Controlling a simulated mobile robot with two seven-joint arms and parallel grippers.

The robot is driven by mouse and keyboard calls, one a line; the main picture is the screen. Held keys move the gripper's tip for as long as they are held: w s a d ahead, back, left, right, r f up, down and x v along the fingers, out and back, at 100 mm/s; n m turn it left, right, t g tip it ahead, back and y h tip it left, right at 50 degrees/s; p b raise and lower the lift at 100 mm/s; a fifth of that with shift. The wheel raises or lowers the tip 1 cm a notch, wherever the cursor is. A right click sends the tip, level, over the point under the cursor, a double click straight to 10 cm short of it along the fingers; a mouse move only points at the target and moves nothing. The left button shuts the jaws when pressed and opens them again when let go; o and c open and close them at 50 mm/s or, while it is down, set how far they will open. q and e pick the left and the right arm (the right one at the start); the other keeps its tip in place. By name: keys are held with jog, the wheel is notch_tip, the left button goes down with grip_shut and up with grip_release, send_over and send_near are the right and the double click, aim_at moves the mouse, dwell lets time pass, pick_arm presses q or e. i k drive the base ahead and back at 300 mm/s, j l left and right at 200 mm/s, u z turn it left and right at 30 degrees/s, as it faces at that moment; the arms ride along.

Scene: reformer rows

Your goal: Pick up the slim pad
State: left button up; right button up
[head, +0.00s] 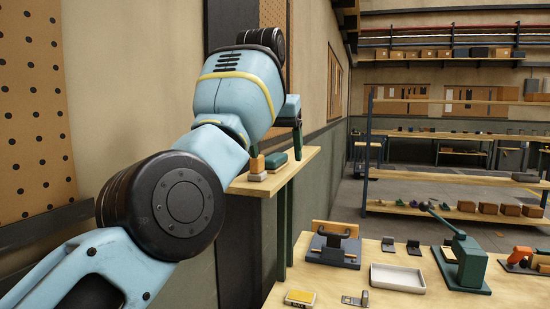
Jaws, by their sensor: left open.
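My left gripper (277,149) reaches over a narrow wooden wall shelf (294,168), its fingers apart and pointing down. A flat dark green block (276,161) lies on the shelf below and between the fingers; it may be the slim pad, but I cannot tell for sure. I cannot tell whether the fingers touch it. A small orange-brown block on a pale base (257,168) stands just left of it, close to the near finger. My left forearm and wrist hide the back of the shelf. My right gripper is not in view.
A workbench (330,280) at lower right holds a yellow-topped device (300,298), a wood-and-metal fixture (334,243), a white tray (397,278) and a green press (467,262). Open racks (440,135) stand behind. The wall and a dark panel are close beside my left arm.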

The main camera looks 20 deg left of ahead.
aim_at(274, 163)
jog(key=i+j, duration=0.2)
jog(key=i, duration=0.25)
jog(key=i+j, duration=0.15)
jog(key=i, duration=0.25)
